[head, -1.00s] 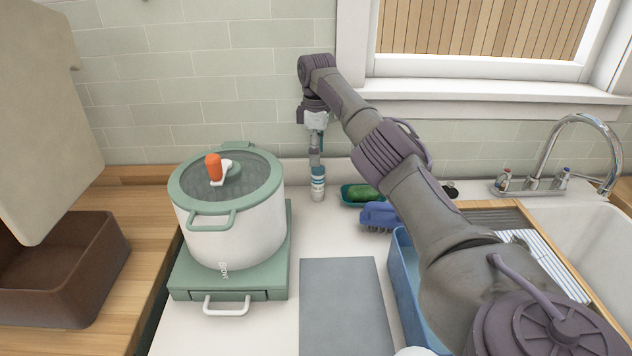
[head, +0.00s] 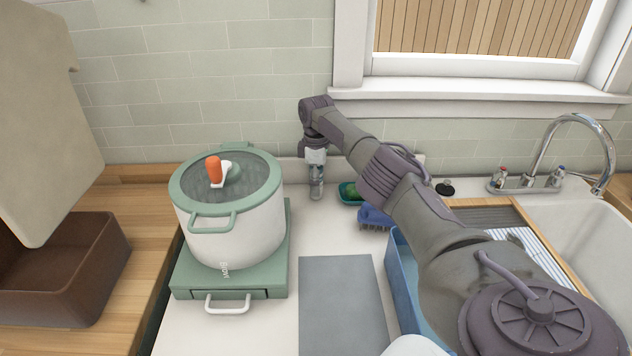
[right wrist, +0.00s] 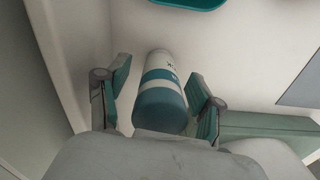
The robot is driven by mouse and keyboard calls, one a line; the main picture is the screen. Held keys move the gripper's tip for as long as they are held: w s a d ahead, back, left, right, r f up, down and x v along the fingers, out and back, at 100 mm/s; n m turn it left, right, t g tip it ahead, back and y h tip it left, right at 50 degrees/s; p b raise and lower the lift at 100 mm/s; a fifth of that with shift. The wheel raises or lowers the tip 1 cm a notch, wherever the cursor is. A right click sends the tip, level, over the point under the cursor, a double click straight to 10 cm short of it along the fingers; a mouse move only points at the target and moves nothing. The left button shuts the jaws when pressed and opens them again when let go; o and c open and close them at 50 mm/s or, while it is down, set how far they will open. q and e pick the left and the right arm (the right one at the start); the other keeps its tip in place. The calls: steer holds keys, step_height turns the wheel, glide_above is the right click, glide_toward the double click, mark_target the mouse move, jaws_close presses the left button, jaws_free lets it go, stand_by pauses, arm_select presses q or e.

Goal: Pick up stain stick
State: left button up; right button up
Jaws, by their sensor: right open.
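The stain stick (right wrist: 162,88) is a white and teal cylinder with dark print. It stands upright on the white counter near the back wall. In the head view the stain stick (head: 317,195) is mostly hidden by my right gripper (head: 316,178), which points straight down over it. In the right wrist view my right gripper (right wrist: 158,82) is open, with one finger on each side of the stick. A gap shows beside the stick, so it is not clamped. My left gripper is out of view.
A pot (head: 235,225) with a green lid sits left of the stick on a green burner (head: 258,268). A green tray (head: 348,197) and a blue brush (head: 374,217) lie close on the right. A grey mat (head: 340,300) and blue bin (head: 402,285) are nearer.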

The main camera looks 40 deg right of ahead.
steer(key=c, duration=1.2)
steer(key=shift+r, duration=0.1)
steer(key=shift+c, duration=0.2)
